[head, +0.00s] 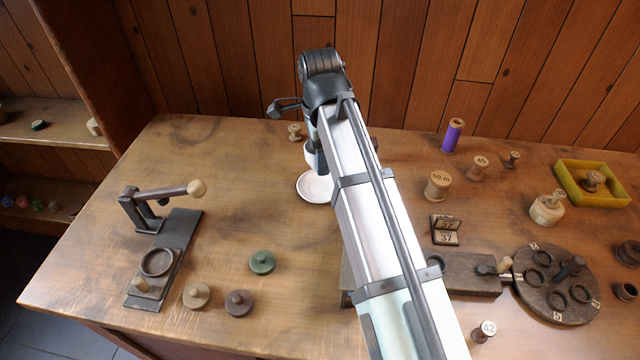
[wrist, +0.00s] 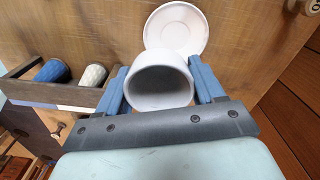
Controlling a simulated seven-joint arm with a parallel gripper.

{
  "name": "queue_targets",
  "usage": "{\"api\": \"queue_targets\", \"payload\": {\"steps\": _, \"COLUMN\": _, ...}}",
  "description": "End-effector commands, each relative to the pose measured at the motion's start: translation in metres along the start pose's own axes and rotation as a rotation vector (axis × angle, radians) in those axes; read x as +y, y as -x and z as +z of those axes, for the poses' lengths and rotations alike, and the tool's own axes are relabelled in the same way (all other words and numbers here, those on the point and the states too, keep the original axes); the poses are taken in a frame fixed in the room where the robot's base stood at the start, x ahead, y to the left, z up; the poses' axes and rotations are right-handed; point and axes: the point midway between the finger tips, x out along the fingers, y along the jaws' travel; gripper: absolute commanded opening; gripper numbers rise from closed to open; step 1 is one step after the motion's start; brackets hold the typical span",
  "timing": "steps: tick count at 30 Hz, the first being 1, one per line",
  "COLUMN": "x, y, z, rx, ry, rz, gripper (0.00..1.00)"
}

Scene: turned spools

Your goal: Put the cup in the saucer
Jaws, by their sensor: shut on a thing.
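A white cup (wrist: 158,88) sits between the two blue fingers of my gripper (wrist: 160,76) in the wrist view, its open mouth facing the camera. My gripper is shut on it. The white saucer (wrist: 178,27) lies on the table just beyond the cup in the wrist view, and the cup overlaps its near edge there. In the head view the saucer (head: 314,187) lies flat and empty, partly hidden by my arm. A sliver of the cup (head: 309,156) shows above it, beside my gripper; the rest is hidden. I cannot tell the exact gap between cup and saucer.
A lever press (head: 160,205) stands on the left, with several round knobs in front. A small spool (head: 295,132) stands behind the saucer. Spools, a yellow tray (head: 592,205) and a round dark holder (head: 556,283) fill the right. Table left of the saucer is clear.

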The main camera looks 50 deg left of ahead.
Motion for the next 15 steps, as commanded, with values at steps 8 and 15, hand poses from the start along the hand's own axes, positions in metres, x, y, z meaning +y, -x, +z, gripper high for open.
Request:
{"api": "queue_targets", "payload": {"steps": 8, "x": 0.000, "y": -0.008, "z": 0.000, "rx": 0.000, "ry": 0.072, "rz": 0.001, "gripper": 0.35}}
{"api": "queue_targets", "payload": {"steps": 15, "x": 0.001, "y": -0.044, "z": 0.000, "rx": 0.000, "ry": 0.071, "rz": 0.001, "gripper": 0.35}}
